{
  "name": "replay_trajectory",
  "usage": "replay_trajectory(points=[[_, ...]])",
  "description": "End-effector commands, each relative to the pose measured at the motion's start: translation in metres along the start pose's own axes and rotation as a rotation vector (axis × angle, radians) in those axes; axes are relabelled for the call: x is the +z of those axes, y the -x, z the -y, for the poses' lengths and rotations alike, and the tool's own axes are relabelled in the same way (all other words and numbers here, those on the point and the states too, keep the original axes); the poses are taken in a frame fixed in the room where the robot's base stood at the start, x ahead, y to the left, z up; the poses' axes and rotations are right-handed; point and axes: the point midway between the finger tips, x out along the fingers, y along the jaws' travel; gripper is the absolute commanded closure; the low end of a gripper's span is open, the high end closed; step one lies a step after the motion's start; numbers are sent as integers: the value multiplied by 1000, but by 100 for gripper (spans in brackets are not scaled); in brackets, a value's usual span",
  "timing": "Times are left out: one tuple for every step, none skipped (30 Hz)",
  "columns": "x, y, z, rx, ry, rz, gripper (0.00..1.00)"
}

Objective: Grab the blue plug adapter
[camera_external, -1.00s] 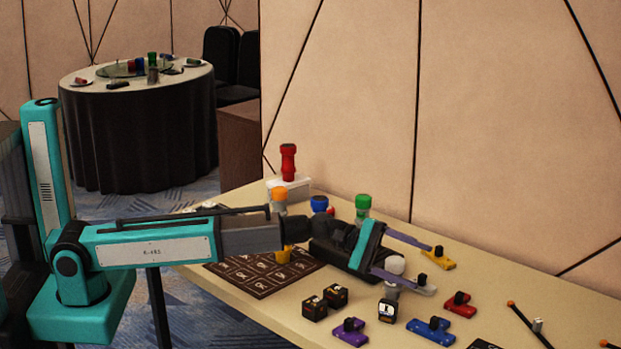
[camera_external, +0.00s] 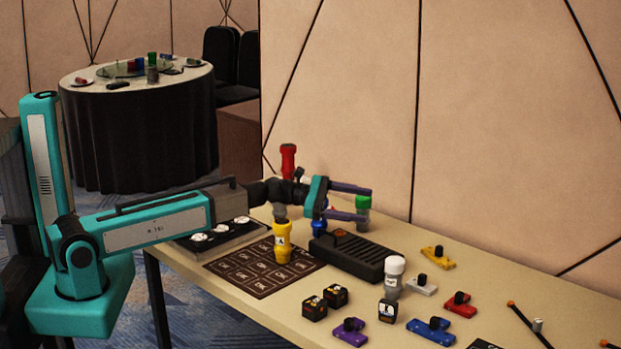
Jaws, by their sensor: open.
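Two blue items show, and I cannot tell for certain which is the plug adapter. One is a flat blue piece with a black knob (camera_external: 431,331), lying near the table's front edge. The other is a small blue upright piece (camera_external: 319,228) by the yellow one, mostly hidden by my gripper. My gripper (camera_external: 369,204) is open above the back of the table, its fingers apart and pointing right. It is well behind and left of the flat blue piece. A green-capped cylinder (camera_external: 363,203) shows by the fingertips; its depth relative to them is unclear.
A black ridged box (camera_external: 360,257) lies below my gripper. A yellow upright piece (camera_external: 282,243) stands on the brown grid mat (camera_external: 234,278). The wall is close behind.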

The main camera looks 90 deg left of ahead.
Motion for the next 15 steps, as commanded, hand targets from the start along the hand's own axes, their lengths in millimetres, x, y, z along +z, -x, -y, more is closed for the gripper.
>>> replay_trajectory(points=[[-7,15,-14,21,36,-5,34],[-11,23,-20,32,60,-5,34],[-16,34,-30,46,91,-5,34],[-19,41,-36,56,113,-5,34],[-23,50,-43,67,137,-5,34],[-27,60,-51,82,168,-3,34],[-30,69,-58,94,191,-2,34],[-34,77,-63,104,213,-1,34],[-38,88,-71,119,245,2,34],[-41,97,-77,130,268,4,34],[-44,105,-83,141,292,7,34],[-48,117,-90,156,322,10,34],[-51,125,-95,166,344,14,34],[-53,133,-99,175,365,17,34],[-56,142,-104,186,389,21,34]])
